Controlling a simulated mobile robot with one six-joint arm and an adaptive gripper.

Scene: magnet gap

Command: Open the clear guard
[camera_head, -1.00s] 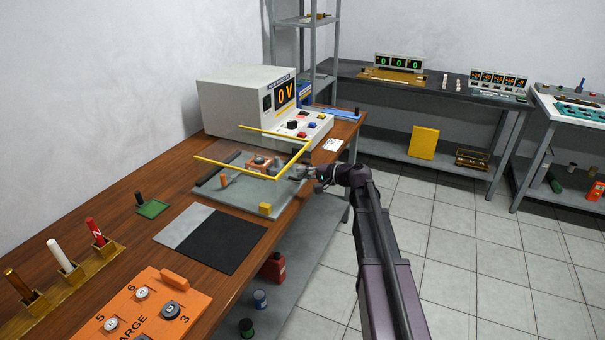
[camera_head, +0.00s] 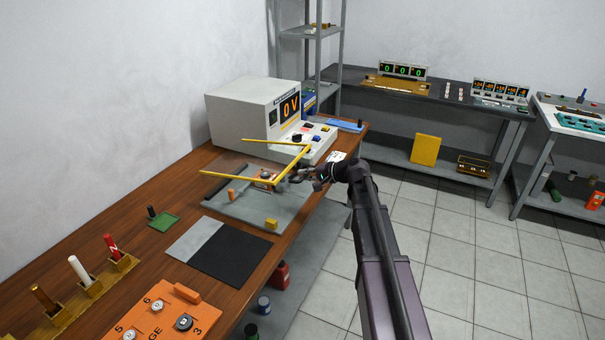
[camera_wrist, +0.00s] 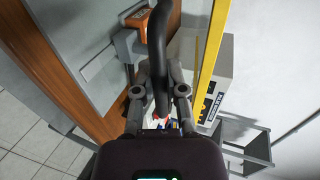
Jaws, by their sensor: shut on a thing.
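The clear guard is a see-through cover edged with yellow bars (camera_head: 240,179), above a grey base plate (camera_head: 243,211) on the wooden bench. It appears partly raised; its clear panel is hard to make out. One yellow bar (camera_wrist: 213,45) crosses the wrist view. My gripper (camera_head: 297,175) is at the guard's right edge. In the wrist view my gripper (camera_wrist: 160,85) is shut on a black curved handle (camera_wrist: 157,35), which stands beside the yellow bar. The handle's joint to the guard is not clear. A small orange-and-grey part (camera_head: 265,177) sits under the guard.
A white power supply (camera_head: 245,110) reading 0 V stands behind the guard. A yellow block (camera_head: 271,224) sits at the plate's front corner. A black-and-grey mat (camera_head: 230,252) and orange board (camera_head: 165,315) lie nearer. Floor right of the bench is open.

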